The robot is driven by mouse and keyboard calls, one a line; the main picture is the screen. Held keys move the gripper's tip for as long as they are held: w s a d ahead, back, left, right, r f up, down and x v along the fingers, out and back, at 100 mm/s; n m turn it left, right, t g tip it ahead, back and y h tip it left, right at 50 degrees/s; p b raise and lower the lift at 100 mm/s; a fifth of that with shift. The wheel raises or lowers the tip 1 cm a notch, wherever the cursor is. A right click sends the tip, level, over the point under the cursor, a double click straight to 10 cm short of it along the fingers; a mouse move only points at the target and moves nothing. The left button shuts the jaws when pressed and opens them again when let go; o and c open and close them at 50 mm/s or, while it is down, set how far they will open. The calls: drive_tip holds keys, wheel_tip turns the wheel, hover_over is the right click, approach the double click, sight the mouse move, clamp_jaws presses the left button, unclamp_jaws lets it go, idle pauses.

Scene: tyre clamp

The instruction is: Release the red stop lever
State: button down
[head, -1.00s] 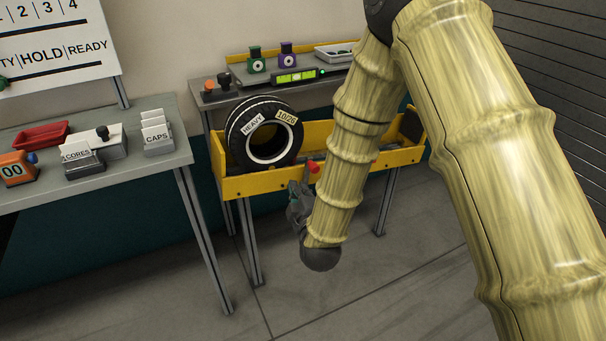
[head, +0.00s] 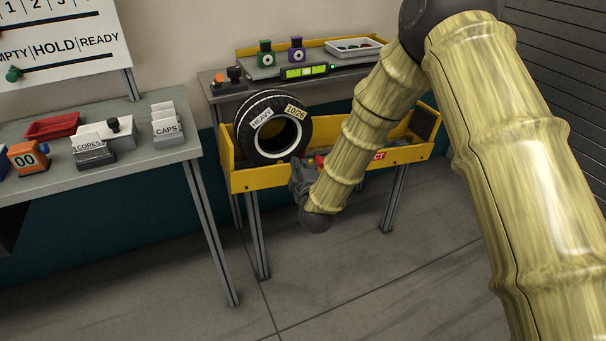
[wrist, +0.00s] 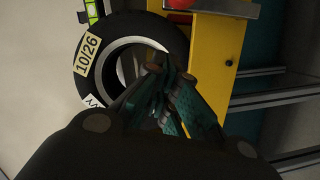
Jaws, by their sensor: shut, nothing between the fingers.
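The red stop lever (head: 320,159) shows as a small patch of red at the front of the yellow trough, mostly hidden behind my forearm. In the wrist view a rounded red end (wrist: 180,4), which looks like the lever's knob, is cut off by the top edge. The tyre (head: 275,128), marked HEAVY and 10/26, stands upright in the yellow trough (head: 262,180). My gripper (head: 301,172) is at the trough's front side, just left of the lever. In the wrist view its closed, empty fingers (wrist: 161,72) lie in front of the tyre's opening. Contact with anything cannot be told.
A scale with a green display (head: 304,72) and a white tray (head: 354,46) stand behind the trough. A grey table (head: 60,178) with card boxes and a red tray (head: 53,125) is to the left. The floor in front is clear.

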sight(314, 164)
drive_tip(key=shift+w+d+f, duration=0.25)
drive_tip(key=shift+w+d, duration=0.05)
drive_tip(key=shift+d, duration=0.25)
drive_tip(key=shift+w+d+f, duration=0.25)
drive_tip(key=shift+w+d, duration=0.1)
drive_tip(key=shift+d, duration=0.2)
drive_tip(key=shift+w+d+f, duration=0.25)
drive_tip(key=shift+w+d, duration=0.05)
drive_tip(key=shift+d, duration=0.25)
drive_tip(key=shift+w+d+r+m, duration=0.2)
drive_tip(key=shift+d+m, duration=0.1)
drive_tip(key=shift+m, duration=0.1)
